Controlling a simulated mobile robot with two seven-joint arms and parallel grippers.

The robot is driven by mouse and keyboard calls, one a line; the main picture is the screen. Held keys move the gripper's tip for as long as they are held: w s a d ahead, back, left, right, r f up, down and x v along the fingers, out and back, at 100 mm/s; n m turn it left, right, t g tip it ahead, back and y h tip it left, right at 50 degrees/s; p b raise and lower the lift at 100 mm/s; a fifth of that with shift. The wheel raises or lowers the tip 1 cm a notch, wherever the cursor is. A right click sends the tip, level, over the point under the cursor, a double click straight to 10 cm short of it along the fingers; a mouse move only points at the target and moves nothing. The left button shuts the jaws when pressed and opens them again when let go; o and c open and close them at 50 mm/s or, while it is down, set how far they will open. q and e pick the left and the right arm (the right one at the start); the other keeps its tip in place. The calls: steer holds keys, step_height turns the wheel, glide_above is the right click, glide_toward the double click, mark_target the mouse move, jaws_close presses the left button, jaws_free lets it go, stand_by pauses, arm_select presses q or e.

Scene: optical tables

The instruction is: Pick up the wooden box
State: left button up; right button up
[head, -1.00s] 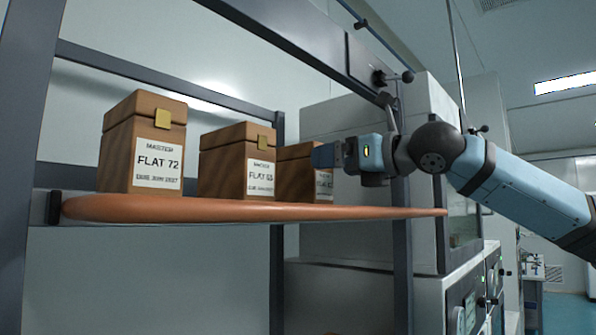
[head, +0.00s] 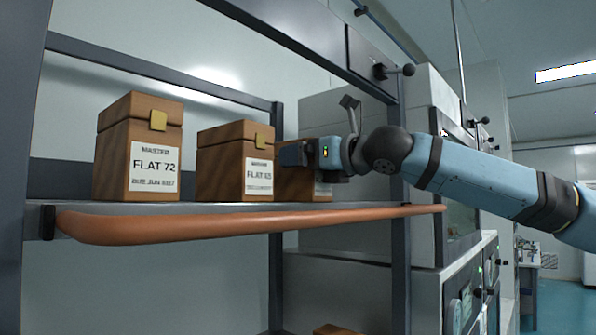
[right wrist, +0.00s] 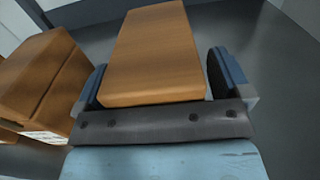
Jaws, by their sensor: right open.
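Three brown wooden boxes stand in a row on a shelf. The left box (head: 139,147) has a label reading FLAT 72 and a brass clasp. The middle box (head: 222,165) has a similar label, its number hard to read. The right box (head: 297,186) is mostly hidden behind my right gripper (head: 293,153). In the right wrist view, my open right gripper (right wrist: 160,85) has a wooden box (right wrist: 155,50) between its two blue fingers, with gaps at the sides. Another labelled box (right wrist: 35,80) stands to the left. My left gripper is out of view.
A rounded orange-brown bar (head: 230,222) runs along the shelf's front. Dark frame posts (head: 400,265) stand at the sides. Grey equipment (head: 345,230) stands behind and right. Part of another wooden object (head: 336,329) shows below the shelf.

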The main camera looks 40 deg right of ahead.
steer(key=c, duration=1.3)
steer(key=shift+r, duration=0.1)
